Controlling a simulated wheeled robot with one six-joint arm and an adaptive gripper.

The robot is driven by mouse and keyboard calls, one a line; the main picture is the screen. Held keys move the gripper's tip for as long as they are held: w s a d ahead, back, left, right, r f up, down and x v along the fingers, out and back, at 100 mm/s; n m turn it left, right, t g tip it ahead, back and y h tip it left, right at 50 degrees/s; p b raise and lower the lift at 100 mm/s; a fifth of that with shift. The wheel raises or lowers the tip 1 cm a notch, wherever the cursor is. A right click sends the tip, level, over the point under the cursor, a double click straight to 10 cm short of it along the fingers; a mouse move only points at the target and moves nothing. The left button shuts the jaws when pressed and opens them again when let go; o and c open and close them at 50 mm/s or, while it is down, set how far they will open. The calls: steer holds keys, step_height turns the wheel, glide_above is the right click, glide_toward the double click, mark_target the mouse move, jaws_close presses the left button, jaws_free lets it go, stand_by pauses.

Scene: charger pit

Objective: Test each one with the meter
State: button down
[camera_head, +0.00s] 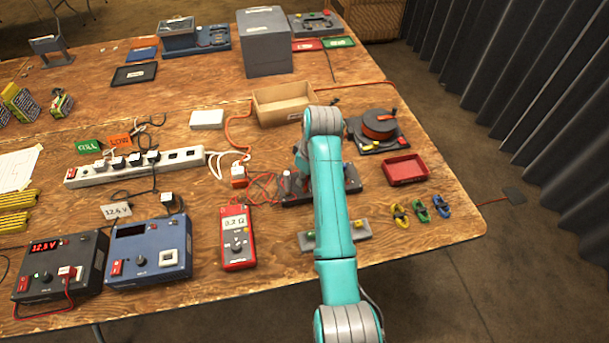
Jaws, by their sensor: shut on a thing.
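The red meter (237,238) lies on the bench left of my arm, and its display seems to read 0.2 Ω. Red leads run from it to a dark test fixture (292,198), mostly covered by my arm. My gripper (300,178) is largely hidden behind my teal arm, low over this fixture. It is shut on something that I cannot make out. Three small looped pieces lie to the right: yellow (400,215), green (420,210) and blue (441,206). A grey block (358,231) with small yellow-green parts shows on both sides of my arm.
A red tray (406,170), a reel (379,127) and an open wooden box (283,103) stand behind. At left are a white power strip (135,167), a blue supply (150,252) and a black supply (62,267). The bench's right edge lies beyond the loops.

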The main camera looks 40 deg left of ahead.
steer(key=shift+f, duration=0.15)
steer(key=c, duration=0.7)
jaws_free()
steer(key=shift+a+v, duration=0.25)
steer(key=shift+v, duration=1)
steer(key=shift+a+v, duration=0.25)
steer(key=shift+v, duration=1)
steer(key=shift+a+v, duration=0.25)
steer(key=shift+v, duration=0.95)
